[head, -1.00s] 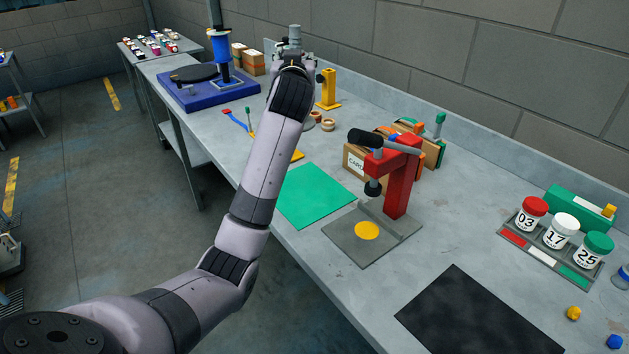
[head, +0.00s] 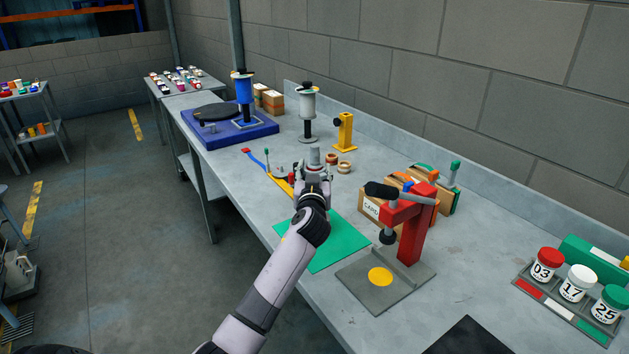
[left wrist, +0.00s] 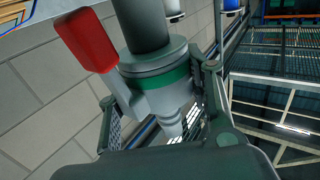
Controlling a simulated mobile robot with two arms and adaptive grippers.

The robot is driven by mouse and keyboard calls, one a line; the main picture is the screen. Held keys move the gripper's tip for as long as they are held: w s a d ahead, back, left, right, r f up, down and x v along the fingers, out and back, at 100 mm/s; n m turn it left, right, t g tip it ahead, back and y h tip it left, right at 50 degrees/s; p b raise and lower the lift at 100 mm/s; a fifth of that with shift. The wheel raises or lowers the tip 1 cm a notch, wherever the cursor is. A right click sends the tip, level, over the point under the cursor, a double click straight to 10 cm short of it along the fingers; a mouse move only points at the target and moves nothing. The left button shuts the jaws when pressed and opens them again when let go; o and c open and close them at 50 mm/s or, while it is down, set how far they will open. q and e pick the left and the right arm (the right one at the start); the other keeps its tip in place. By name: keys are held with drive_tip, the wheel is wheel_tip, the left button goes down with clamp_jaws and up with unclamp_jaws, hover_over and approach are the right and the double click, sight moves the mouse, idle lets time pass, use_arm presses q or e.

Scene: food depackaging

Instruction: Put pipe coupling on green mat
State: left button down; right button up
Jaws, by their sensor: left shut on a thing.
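The pipe coupling (head: 315,157) appears to be the grey fitting in my left gripper (head: 314,178). In the left wrist view the coupling (left wrist: 160,78) has a grey body with a green band, a dark pipe-like end and a red lever at its side. My left gripper (left wrist: 165,115) is shut on it, with one finger on each side. The green mat (head: 343,240) lies flat on the bench. In the head view the gripper appears at the mat's far edge, apparently raised, though its height is unclear. My forearm hides part of the mat. My right gripper is not in view.
A red press (head: 412,226) on a grey plate (head: 350,288) stands right of the mat, with cardboard boxes (head: 374,207) behind it. Brown rings (head: 343,167), a yellow stand (head: 345,133) and a white post (head: 307,108) stand beyond the gripper. The bench's left edge is close.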

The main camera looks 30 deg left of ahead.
use_arm(q)
wheel_tip(320, 180, down, 2)
drive_tip(key=shift+f, duration=0.45)
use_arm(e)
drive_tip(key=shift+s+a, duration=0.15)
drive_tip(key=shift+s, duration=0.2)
use_arm(q)
drive_tip(key=c, duration=0.8)
unclamp_jaws()
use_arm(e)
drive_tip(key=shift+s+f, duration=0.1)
